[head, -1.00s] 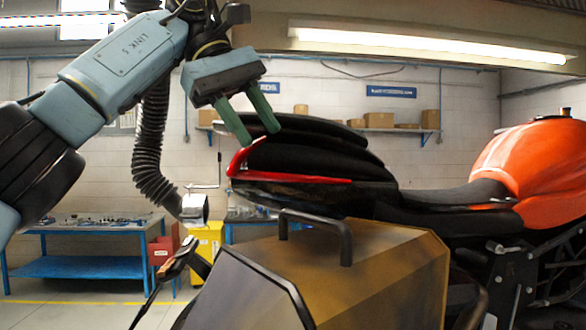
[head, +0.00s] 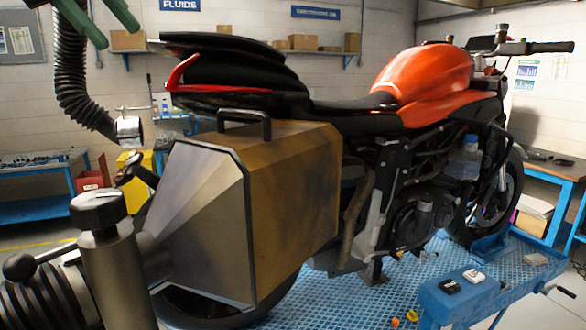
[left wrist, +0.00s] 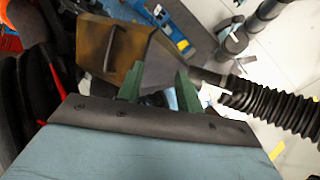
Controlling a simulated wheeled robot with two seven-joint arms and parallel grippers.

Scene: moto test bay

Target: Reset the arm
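My left gripper (head: 121,38) is cut off by the top left edge of the head view. Its two green fingers are apart with nothing between them. It hangs in the air left of the motorcycle's tail (head: 215,80). In the left wrist view the same gripper (left wrist: 158,80) shows its fingers spread and empty, with the brown pannier (left wrist: 110,45) beyond them. The arm behind the gripper is mostly out of the head view. My right gripper is in neither view.
An orange motorcycle (head: 430,80) with a boxy pannier (head: 290,190) fills the middle. A black corrugated hose (head: 75,90) hangs at left. A metal post with a black knob (head: 98,207) stands in front. A blue cart (head: 470,295) is at lower right. Blue benches stand on both sides.

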